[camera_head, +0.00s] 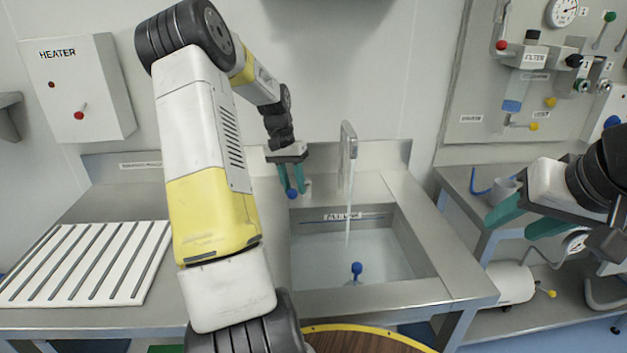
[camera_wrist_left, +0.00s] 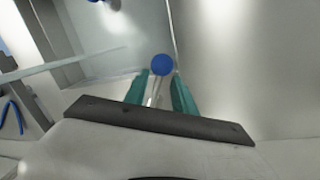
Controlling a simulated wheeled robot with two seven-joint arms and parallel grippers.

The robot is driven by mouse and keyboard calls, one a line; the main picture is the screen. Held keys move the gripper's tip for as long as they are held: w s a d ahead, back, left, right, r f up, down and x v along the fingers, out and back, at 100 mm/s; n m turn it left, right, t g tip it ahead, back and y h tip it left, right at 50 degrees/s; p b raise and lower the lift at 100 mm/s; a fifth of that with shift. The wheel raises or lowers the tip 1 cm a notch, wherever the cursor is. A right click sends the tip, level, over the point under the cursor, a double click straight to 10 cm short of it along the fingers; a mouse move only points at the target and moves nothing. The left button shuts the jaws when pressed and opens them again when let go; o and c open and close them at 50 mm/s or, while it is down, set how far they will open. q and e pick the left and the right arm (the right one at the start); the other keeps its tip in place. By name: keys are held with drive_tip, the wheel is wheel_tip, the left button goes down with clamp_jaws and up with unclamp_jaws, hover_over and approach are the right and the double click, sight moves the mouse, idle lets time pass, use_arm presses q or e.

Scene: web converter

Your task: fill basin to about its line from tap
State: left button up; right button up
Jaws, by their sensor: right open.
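The steel basin (camera_head: 412,245) has a fill-line label (camera_head: 343,216) and a thin blue line on its back wall. Pale water (camera_head: 318,260) stands in it, seemingly below the line; its exact level is hard to tell. The tap (camera_head: 348,140) pours a stream (camera_head: 348,205) into it. A blue-knobbed plug (camera_head: 356,268) shows in the basin. My left gripper (camera_head: 291,185) is behind the basin's left corner, its teal fingers either side of a blue-ball lever (camera_wrist_left: 161,65), with gaps beside the stem. My right gripper (camera_head: 525,220) is open and empty at the right.
A ribbed white drainboard (camera_head: 85,262) lies left of the basin. A heater box (camera_head: 78,85) hangs on the left wall. A panel with valves and a filter (camera_head: 526,75) is at the upper right.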

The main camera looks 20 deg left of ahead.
use_arm(q)
wheel_tip(320, 180, up, 7)
drive_tip(key=a, duration=0.1)
drive_tip(key=shift+a, duration=0.25)
drive_tip(key=shift+r, duration=0.1)
idle(0.6)
drive_tip(key=shift+s+d, duration=0.2)
drive_tip(key=shift+s, duration=0.1)
drive_tip(key=f, duration=0.3)
drive_tip(key=d+f, duration=0.1)
drive_tip(key=f, duration=0.3)
drive_tip(key=shift+d+f, duration=0.2)
drive_tip(key=shift+f, duration=0.05)
clamp_jaws()
idle(1.3)
